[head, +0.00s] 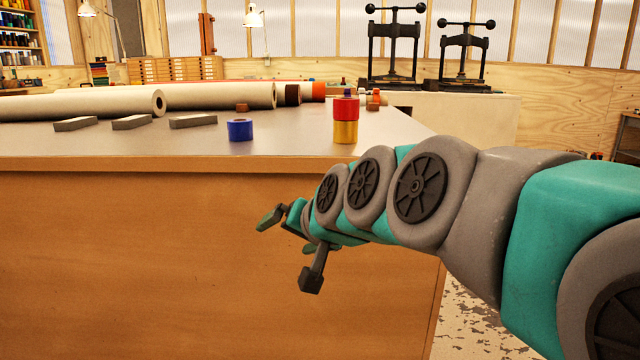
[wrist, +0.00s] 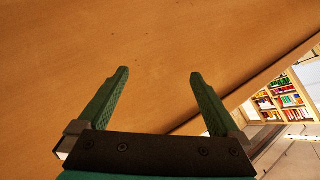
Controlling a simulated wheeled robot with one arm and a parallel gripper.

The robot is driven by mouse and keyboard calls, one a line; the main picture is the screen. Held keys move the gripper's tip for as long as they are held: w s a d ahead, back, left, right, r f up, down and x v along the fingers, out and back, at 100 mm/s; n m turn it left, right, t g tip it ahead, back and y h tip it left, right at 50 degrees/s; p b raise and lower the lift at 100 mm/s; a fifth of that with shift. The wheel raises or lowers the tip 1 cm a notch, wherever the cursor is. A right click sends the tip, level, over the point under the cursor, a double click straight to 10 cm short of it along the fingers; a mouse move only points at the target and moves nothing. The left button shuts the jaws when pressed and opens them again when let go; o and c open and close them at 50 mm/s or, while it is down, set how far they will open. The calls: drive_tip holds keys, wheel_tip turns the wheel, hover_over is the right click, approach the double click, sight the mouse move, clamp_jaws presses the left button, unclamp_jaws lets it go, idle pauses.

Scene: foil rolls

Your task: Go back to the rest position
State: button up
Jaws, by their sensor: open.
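My gripper (head: 288,250) hangs in front of the wooden front panel of the table (head: 130,225), below the tabletop edge. In the wrist view its two green fingers (wrist: 159,76) are spread wide with nothing between them, and the tan panel fills most of the view behind them. On the tabletop a red foil roll (head: 346,109) sits on top of a gold foil roll (head: 346,132) near the right front edge. A blue foil roll (head: 240,130) stands alone to their left. My arm reaches in from the right, apart from the rolls.
Long pale rolls (head: 215,96) lie across the back of the table, with several grey bars (head: 132,122) in front of them. Two black presses (head: 396,50) stand behind at the right. Open floor (head: 468,325) shows right of the table. Shelves (wrist: 280,100) appear at the wrist view's right.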

drive_tip(key=s+d+f+n+g+h, duration=0.1)
drive_tip(key=s+d+f+g+h, duration=0.15)
drive_tip(key=s+d+f, duration=0.45)
drive_tip(key=s+d+f+g+h, duration=0.1)
drive_tip(key=s+d+f+g, duration=0.25)
drive_tip(key=s+f, duration=0.45)
drive_tip(key=s+d+f+g+h, duration=0.1)
drive_tip(key=s+d+f+g, duration=0.1)
drive_tip(key=s+d+f, duration=0.2)
drive_tip(key=s+d+f+g+h, duration=0.1)
drive_tip(key=s+d+f, duration=0.3)
drive_tip(key=s, duration=0.6)
drive_tip(key=shift+s+d+n+g, duration=0.35)
drive_tip(key=shift+d+g, duration=0.2)
drive_tip(key=shift+g, duration=0.25)
